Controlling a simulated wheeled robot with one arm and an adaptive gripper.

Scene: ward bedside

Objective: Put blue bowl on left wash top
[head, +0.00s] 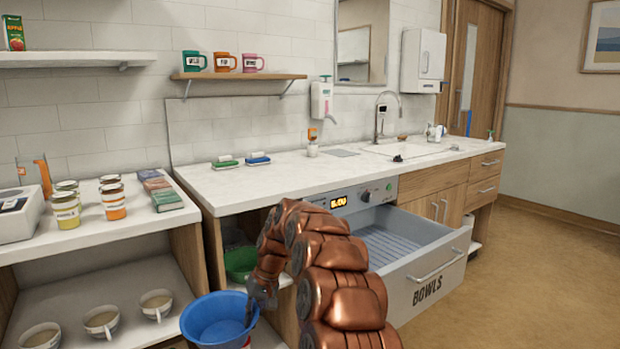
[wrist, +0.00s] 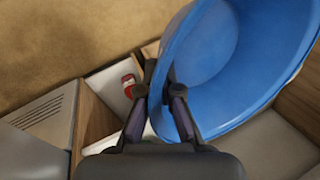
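The blue bowl (head: 217,320) is at the bottom of the head view, in front of the low shelves and below counter height. It is large and tilted in the wrist view (wrist: 205,45). My gripper (head: 257,305) is at the bowl's right rim. In the wrist view its two fingertips (wrist: 160,72) sit on either side of the rim, closed on it. The white wash top (head: 290,178) runs along the wall; its left part holds a green brush and a blue brush near the back, with clear surface in front.
An open drawer marked BOWLS (head: 435,265) juts out right of my arm. A green bowl (head: 240,262) sits in the cubby under the wash top. Jars (head: 66,210) crowd the left counter, with cups (head: 102,320) on the shelf below. A soap bottle (head: 312,145) stands mid-counter.

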